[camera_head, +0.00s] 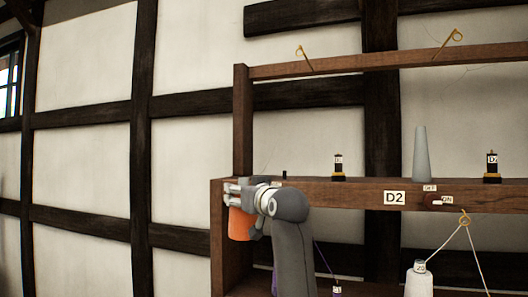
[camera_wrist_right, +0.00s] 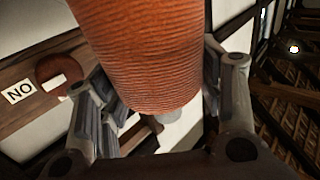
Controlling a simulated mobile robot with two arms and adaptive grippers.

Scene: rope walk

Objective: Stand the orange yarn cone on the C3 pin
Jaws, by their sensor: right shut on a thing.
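The orange yarn cone (camera_head: 240,224) is in my right gripper (camera_head: 247,203), in front of the left end of the rack's dark shelf beam. In the right wrist view the ribbed orange yarn (camera_wrist_right: 140,50) fills the upper middle, with the fingers (camera_wrist_right: 158,100) on both sides of it. A pale grey end shows below the yarn. I cannot read a C3 label in either view, so I cannot tell which pin is C3. My left gripper is not in view.
The wooden rack (camera_head: 242,120) has a shelf beam with a D2 label (camera_head: 394,198). A white yarn cone (camera_head: 419,283) is below. Yellow thread guides (camera_head: 304,55) top the rack.

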